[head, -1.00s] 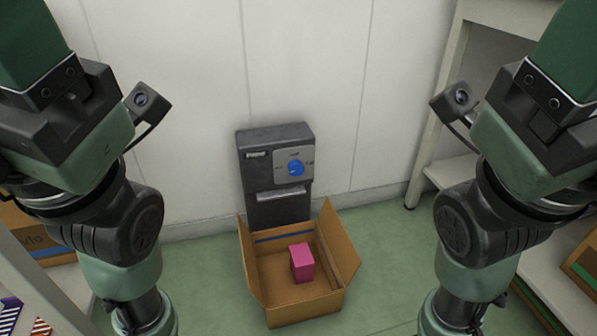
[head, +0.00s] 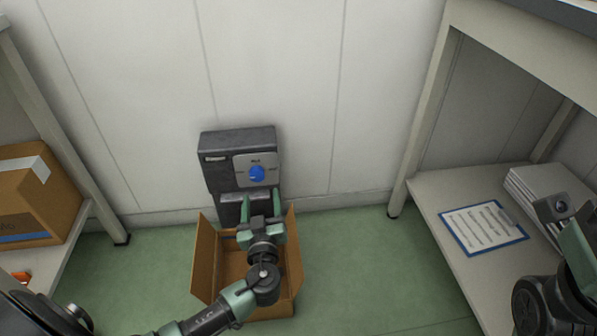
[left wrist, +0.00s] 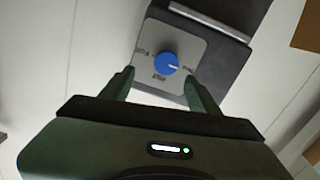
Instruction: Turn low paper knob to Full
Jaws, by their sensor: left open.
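The blue paper knob (head: 257,173) sits on a light grey plate (head: 243,163) on the dark grey machine against the wall. In the left wrist view the knob (left wrist: 166,63) shows a pale pointer mark toward its right side; the small labels around it are too blurred to read surely. My left gripper (head: 262,203) is open and empty, just below the knob in the head view. In the left wrist view its two green fingers (left wrist: 160,84) stand apart on either side of the knob's lower edge, with no visible contact. My right gripper is out of view; only part of that arm shows.
An open cardboard box (head: 204,262) stands on the green floor below the machine, partly hidden by my left arm. Another carton (head: 38,200) sits on the left shelf.

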